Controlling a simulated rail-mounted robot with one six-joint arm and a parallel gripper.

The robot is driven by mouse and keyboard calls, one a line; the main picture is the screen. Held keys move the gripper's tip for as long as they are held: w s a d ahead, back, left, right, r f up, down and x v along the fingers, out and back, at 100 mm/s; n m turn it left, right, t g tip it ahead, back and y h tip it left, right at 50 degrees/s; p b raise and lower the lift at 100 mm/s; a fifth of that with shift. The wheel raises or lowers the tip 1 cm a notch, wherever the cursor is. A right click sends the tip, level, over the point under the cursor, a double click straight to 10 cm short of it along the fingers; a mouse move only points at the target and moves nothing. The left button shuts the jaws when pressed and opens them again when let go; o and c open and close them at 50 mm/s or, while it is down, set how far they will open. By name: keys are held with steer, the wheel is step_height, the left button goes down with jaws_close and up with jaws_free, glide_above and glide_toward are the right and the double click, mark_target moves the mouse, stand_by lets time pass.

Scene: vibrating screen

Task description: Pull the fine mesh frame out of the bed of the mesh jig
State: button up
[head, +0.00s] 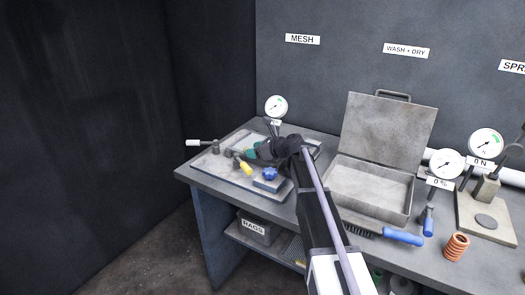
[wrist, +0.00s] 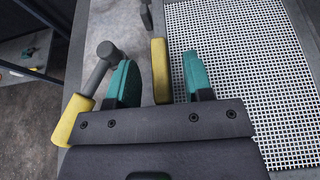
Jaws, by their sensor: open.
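The mesh jig (head: 205,178) lies at the left end of the bench in the head view, partly hidden by my arm. In the wrist view a pale mesh panel with small dark holes, which looks like the fine mesh frame (wrist: 245,50), fills the right side. A yellow upright grip (wrist: 160,70) stands just left of the mesh. My gripper (wrist: 160,82) is open, its teal fingers on either side of the yellow grip with a gap each side. How the grip joins the frame is hidden. My gripper (head: 250,153) is small over the jig in the head view.
A lever with a yellow handle (wrist: 73,118) lies close left of my left finger. A blue knob (head: 270,173) is on the jig's front, and a dial gauge (head: 276,106) stands behind. An open grey case (head: 362,205) sits to the right. Floor lies left of the bench.

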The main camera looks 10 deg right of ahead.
jaws_close()
stand_by(0.3)
steer(key=shift+r, duration=0.15)
steer(key=shift+r+p, duration=0.25)
steer(key=shift+p, duration=0.1)
step_height(320, 180, up, 7)
steer(key=p, duration=0.6)
steer(key=shift+f+p, duration=0.2)
steer(key=shift+p, duration=0.1)
steer(key=s+a+r+p, duration=0.2)
steer(key=s+a, duration=1)
steer(key=s, duration=0.1)
steer(key=shift+a+r+p, duration=0.2)
steer(key=shift+r+p, duration=0.15)
